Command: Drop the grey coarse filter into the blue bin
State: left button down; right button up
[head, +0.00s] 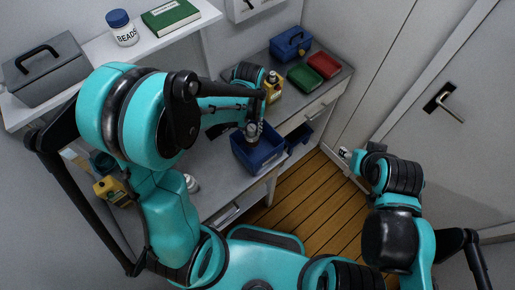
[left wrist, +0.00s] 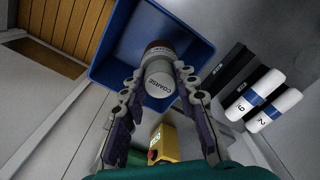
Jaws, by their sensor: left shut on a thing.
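The grey coarse filter (left wrist: 160,76), a short cylinder with a brown band and the label COARSE, is between the fingertips of my left gripper (left wrist: 157,82). In the head view the filter (head: 252,130) shows small, below my left gripper (head: 254,118), which is shut on it. The blue bin (head: 258,158) stands open on the low counter, directly below or just behind the filter. In the left wrist view the bin (left wrist: 107,62) surrounds much of the filter's outline; their height gap is unclear. My right gripper (head: 350,155) is at the right, its fingers too small to read.
Another blue object (head: 298,138) is beside the bin. White cylinders (left wrist: 255,93) with blue bands lie near the bin. The wooden floor (head: 315,190) is clear.

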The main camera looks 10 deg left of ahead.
pick_arm(q)
jog(key=c, duration=1.1)
grip_release()
notch_tip(320, 180, up, 12)
jog(key=s+a+f+t+b, duration=0.2)
jog(key=s+f+t+b, duration=0.1)
jog(key=s+f+b, duration=0.2)
jog(key=s+a+f+m+t+b, duration=0.1)
jog(key=s+a+f+t+b, duration=0.1)
jog(key=s+f+t+b, duration=0.2)
notch_tip(320, 180, down, 3)
jog(key=s+b, duration=0.1)
jog(key=b, duration=0.4)
jog(key=shift+s+a+f, duration=0.15)
jog(key=shift+a, duration=0.2)
